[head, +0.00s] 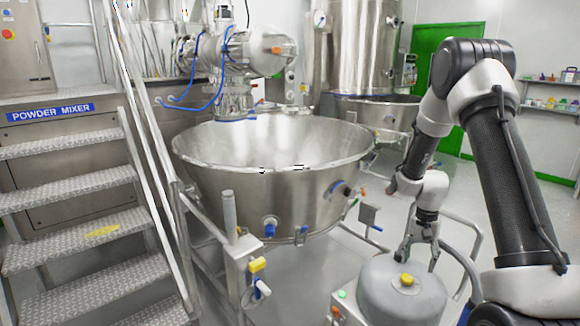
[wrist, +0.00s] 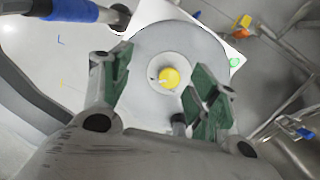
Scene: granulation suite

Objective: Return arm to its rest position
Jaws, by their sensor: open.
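My arm reaches down at the right of the head view. My gripper (head: 418,252) hangs above a grey rounded housing (head: 378,292) with a yellow knob (head: 407,280) on top. In the wrist view my gripper (wrist: 163,88) has its green-padded fingers spread apart, with nothing held between them. The yellow knob (wrist: 169,77) shows between the fingers from above, on the round grey top (wrist: 150,45). I cannot tell the exact height of the fingertips above the housing.
A large steel bowl (head: 255,190) on a frame stands left of my arm. Metal stairs (head: 75,200) with a handrail are at the far left. A green button (wrist: 234,62) sits on the white base beside the housing. A hose (head: 465,262) curves close to my gripper's right.

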